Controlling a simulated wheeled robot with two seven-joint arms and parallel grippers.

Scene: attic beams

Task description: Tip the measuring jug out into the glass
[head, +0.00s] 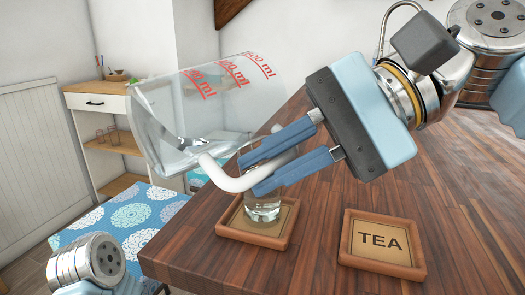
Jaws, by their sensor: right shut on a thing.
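The clear measuring jug (190,115), with red ml markings and a white handle (225,181), is held in the air, strongly tilted. Some clear liquid seems to lie in its lower part. My right gripper (262,168) is shut on the handle, its blue fingers at either side. The glass (262,208) stands on the left wooden coaster tray (284,238), below and behind the fingers. Its upper part is mostly hidden by fingers and handle, so I cannot tell what it holds. No stream is clearly visible. My left gripper is out of view.
A wooden tray marked TEA (382,245) lies to the right on the dark wooden table (330,270). The table's left edge is close to the glass's tray. A patterned blue cloth surface (115,220) and a shelf unit (97,103) are beyond.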

